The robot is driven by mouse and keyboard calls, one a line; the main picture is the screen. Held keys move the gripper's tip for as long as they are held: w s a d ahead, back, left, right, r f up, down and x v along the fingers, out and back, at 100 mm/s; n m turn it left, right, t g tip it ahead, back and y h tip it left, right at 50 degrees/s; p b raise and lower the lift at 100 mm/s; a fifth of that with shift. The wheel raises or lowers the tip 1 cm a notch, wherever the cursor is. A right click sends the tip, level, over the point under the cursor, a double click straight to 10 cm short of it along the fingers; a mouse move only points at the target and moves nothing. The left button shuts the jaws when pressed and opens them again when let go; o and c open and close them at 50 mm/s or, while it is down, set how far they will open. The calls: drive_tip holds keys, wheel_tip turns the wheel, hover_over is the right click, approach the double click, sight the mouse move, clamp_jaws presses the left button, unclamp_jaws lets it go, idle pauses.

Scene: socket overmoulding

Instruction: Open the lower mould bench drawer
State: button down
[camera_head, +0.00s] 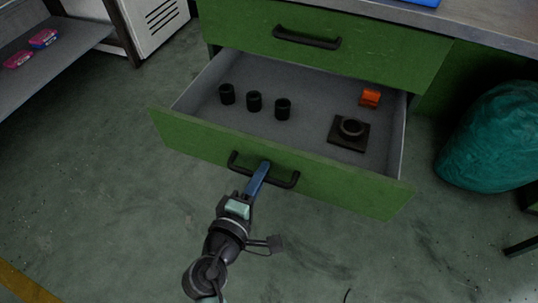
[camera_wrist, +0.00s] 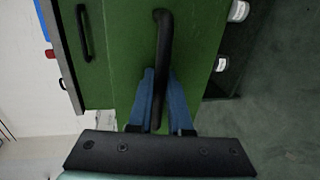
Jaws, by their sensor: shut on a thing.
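The lower mould bench drawer (camera_head: 340,189) is green and stands pulled out, with its grey inside open to view. Its black bar handle (camera_head: 283,183) runs across the front and also shows in the wrist view (camera_wrist: 163,40). My gripper (camera_head: 262,168) is shut on this handle, with its blue fingers on either side of the bar; they also show in the wrist view (camera_wrist: 158,90). Inside the drawer are three black cylinders (camera_head: 254,102) in a row, a dark square plate with a ring (camera_head: 348,132) and an orange block (camera_head: 370,97).
The upper green drawer (camera_head: 400,45) with its black handle (camera_head: 306,38) is shut above. A teal sack (camera_head: 492,137) stands at the right. A grey shelf with pink and blue items (camera_head: 44,38) is at upper left. The floor in front is mostly clear.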

drive_tip(key=shift+f+v, duration=0.2)
drive_tip(key=shift+v, duration=0.75)
drive_tip(key=shift+f+v, duration=0.2)
drive_tip(key=shift+v, duration=0.7)
drive_tip(key=shift+s, duration=0.1)
drive_tip(key=c, duration=1.1)
unclamp_jaws()
drive_tip(key=shift+c, duration=0.2)
drive_tip(key=p+v, duration=0.3)
drive_tip(key=v, duration=1)
